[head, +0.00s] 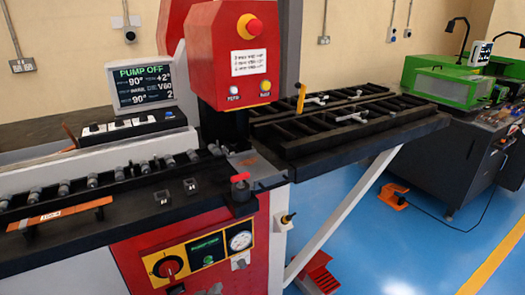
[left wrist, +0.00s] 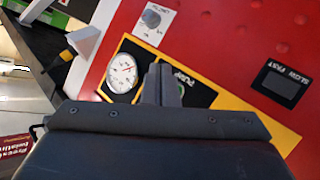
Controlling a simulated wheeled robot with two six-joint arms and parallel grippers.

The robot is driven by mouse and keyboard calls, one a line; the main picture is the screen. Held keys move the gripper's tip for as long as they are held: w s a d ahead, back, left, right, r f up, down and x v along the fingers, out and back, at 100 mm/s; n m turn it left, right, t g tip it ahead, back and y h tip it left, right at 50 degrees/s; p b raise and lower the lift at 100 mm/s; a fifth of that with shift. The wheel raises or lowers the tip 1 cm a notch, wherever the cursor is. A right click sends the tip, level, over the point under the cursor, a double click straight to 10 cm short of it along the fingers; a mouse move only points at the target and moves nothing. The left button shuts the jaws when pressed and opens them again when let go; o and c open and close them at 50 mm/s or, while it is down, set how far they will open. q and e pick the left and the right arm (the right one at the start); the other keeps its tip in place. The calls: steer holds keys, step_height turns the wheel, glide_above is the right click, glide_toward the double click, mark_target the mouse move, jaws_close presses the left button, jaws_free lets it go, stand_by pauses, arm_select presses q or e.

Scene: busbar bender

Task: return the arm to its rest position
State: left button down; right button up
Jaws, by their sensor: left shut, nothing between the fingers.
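My left gripper (left wrist: 163,78) shows in the left wrist view. Its fingers are together and empty, and they point at the machine's front control panel. They overlap the black plate marked PUMP, which carries a green button (left wrist: 181,90), and hide part of it; I cannot tell whether they touch it. The round pressure gauge (left wrist: 121,72) is just left of the fingertips. In the head view the yellow-edged panel (head: 196,256) is at the bottom centre, with the gauge (head: 240,241) at its right. The screen (head: 140,85) reads PUMP OFF. My right gripper is not seen.
The red bending head (head: 232,55) with its emergency stop (head: 249,26) stands above the black bed. A copper bar (head: 62,213) lies at the left. Blue floor (head: 375,250) is open at the right.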

arm_select(q)
steer(key=s+a+f+g+y, duration=0.1)
steer(key=s+a+f+g, duration=0.1)
steer(key=s+f, duration=0.4)
steer(key=s+a+f+g, duration=0.2)
steer(key=s+f, duration=0.2)
steer(key=f, duration=0.5)
steer(key=s+a+f+m+g, duration=0.1)
steer(key=s+a+f+g, duration=0.2)
steer(key=s, duration=1)
steer(key=s+a+f+m+g+y+p, duration=0.1)
steer(key=s+a+f+g, duration=0.1)
steer(key=s+f, duration=0.6)
steer(key=s+a+f+m+g+y, duration=0.1)
steer(key=s+a+f+g, duration=0.2)
steer(key=s, duration=1.5)
step_height(320, 180, down, 4)
steer(key=shift+a+r+g+p, duration=0.2)
steer(key=shift+a+g+p, duration=0.15)
steer(key=shift+a, duration=0.2)
